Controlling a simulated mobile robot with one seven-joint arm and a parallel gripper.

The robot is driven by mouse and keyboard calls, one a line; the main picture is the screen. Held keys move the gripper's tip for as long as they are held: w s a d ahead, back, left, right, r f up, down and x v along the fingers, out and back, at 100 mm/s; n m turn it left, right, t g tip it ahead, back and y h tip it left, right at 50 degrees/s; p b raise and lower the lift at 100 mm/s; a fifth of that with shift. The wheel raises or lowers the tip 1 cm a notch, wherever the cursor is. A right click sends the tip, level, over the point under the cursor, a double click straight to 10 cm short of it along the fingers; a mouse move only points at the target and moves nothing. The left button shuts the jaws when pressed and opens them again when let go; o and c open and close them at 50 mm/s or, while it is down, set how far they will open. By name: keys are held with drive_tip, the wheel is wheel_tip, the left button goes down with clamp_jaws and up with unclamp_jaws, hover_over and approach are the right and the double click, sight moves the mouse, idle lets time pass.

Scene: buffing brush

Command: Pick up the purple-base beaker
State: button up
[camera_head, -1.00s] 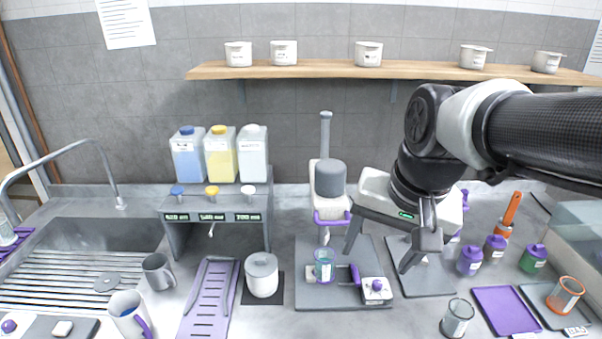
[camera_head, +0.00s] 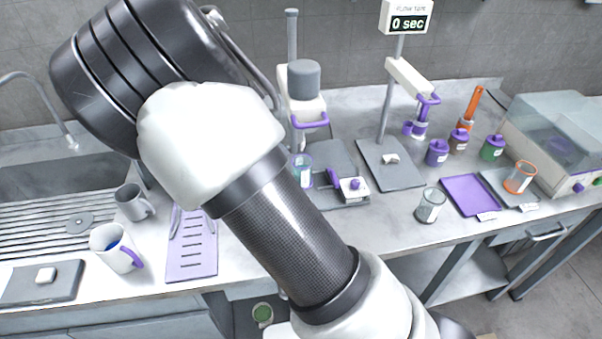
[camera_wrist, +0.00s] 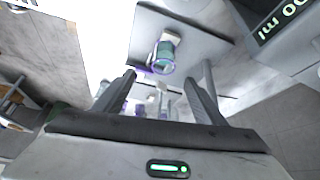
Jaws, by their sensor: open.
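The purple-base beaker (camera_head: 301,172) is clear with bluish contents and stands upright on the dark plate of the stirrer stand, under its grey head. In the wrist view the beaker (camera_wrist: 165,52), with its purple ring, shows between and beyond the fingertips. My gripper (camera_wrist: 168,72) is open and empty, apart from the beaker; how far apart is hard to tell. In the head view my arm crosses the left and middle of the picture and hides the gripper.
A small device with a purple knob (camera_head: 353,189) sits right of the beaker on the same plate. A flow-rate stand (camera_head: 390,175), a clear beaker (camera_head: 430,205) and a purple tray (camera_head: 470,195) are further right. Two mugs and a purple rack (camera_head: 190,258) are at left.

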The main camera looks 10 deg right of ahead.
drive_tip(key=x, duration=1.1)
drive_tip(key=shift+w+d+f, duration=0.1)
drive_tip(key=shift+w+f, duration=0.05)
drive_tip(key=shift+w+p+x, duration=0.15)
drive_tip(key=shift+p+x, duration=0.15)
drive_tip(key=shift+x, duration=1.2)
drive_tip(key=shift+w+p+x, duration=0.2)
drive_tip(key=shift+p+x, duration=0.05)
drive_tip(key=shift+x, duration=1.25)
drive_tip(key=shift+c, duration=0.4)
drive_tip(key=c, duration=1.1)
